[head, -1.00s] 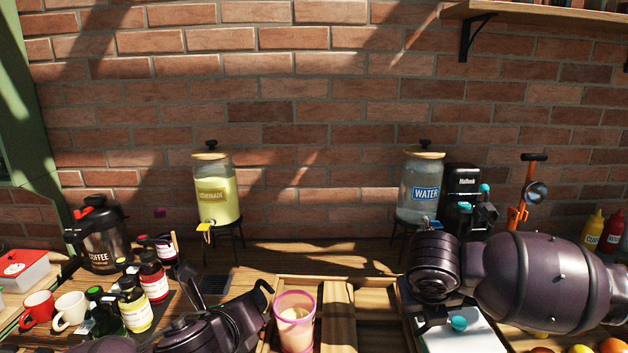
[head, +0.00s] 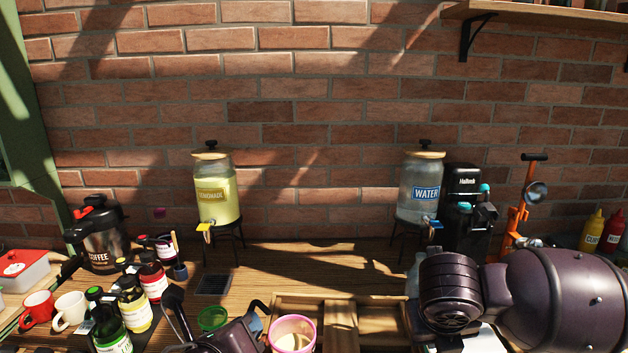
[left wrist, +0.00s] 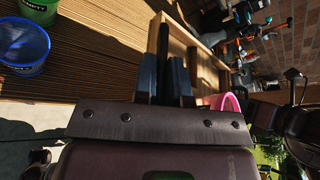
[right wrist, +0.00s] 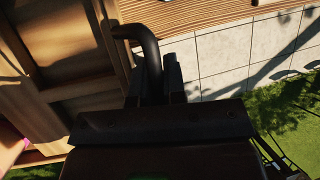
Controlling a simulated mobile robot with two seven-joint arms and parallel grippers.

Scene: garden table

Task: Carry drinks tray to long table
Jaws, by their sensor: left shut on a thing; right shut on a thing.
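The wooden drinks tray (head: 342,318) has compartments and black side handles. It is at the bottom middle of the head view, cut off by the frame edge. A pink cup (head: 292,331) with a pale drink stands in its left part. My left gripper (head: 255,325) is shut on the tray's left handle; its fingers (left wrist: 165,82) close around the black bar in the left wrist view. My right gripper (right wrist: 158,85) is shut on the other black handle (right wrist: 143,36) in the right wrist view. In the head view my right arm hides that handle and the tray's right end.
A plank counter (head: 270,262) holds lemonade (head: 216,195) and water (head: 419,192) dispensers along a brick wall. Bottles, mugs and a coffee flask (head: 103,240) crowd the left. A green bucket (head: 212,318) stands left of the tray. Pavement (right wrist: 235,60) and grass (right wrist: 285,105) show below.

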